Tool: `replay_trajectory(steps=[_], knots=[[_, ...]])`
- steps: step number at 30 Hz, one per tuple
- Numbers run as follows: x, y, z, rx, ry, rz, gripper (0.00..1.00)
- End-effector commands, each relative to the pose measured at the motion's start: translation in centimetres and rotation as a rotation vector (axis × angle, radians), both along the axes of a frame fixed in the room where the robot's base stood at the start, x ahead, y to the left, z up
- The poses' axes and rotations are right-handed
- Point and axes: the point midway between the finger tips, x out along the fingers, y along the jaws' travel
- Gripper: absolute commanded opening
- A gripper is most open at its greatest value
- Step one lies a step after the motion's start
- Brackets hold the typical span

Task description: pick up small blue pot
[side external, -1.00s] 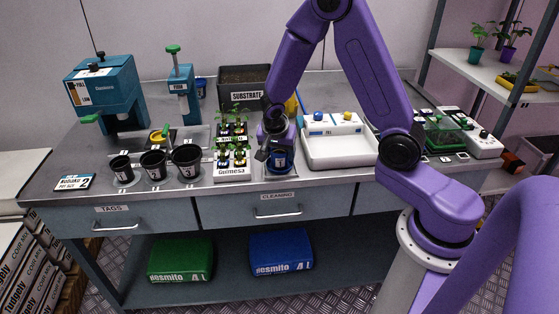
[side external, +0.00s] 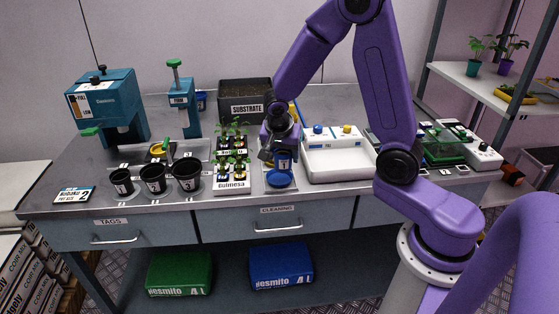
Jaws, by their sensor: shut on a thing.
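The small blue pot (side external: 285,160) with a pale label is at my gripper (side external: 272,152), in front of the tray of seedlings' right side. My gripper is shut on the pot; its fingers partly cover it. A round blue dish (side external: 280,179) shows just below the pot, on a light mat on the bench. The pot appears slightly above the dish, though the gap is too small to judge.
A white seedling tray (side external: 232,187) stands close left of the pot. Several black pots (side external: 152,178) stand further left. A white device with a basin (side external: 338,160) is close on the right. A substrate bin (side external: 245,108) stands behind.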

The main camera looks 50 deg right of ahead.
Motion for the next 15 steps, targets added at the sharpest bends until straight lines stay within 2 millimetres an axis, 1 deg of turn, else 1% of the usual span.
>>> replay_trajectory(steps=[1, 7, 9, 15], knots=[[-0.6, 0.1, 0.9, 0.001, -0.006, 0.001, 0.33], [-3.1, 0.5, 3.9, 0.001, -0.006, 0.001, 0.32], [-4.1, 0.6, 4.7, 0.001, -0.005, 0.002, 0.32], [-7.6, 1.1, 6.1, 0.001, -0.005, 0.002, 0.32]])
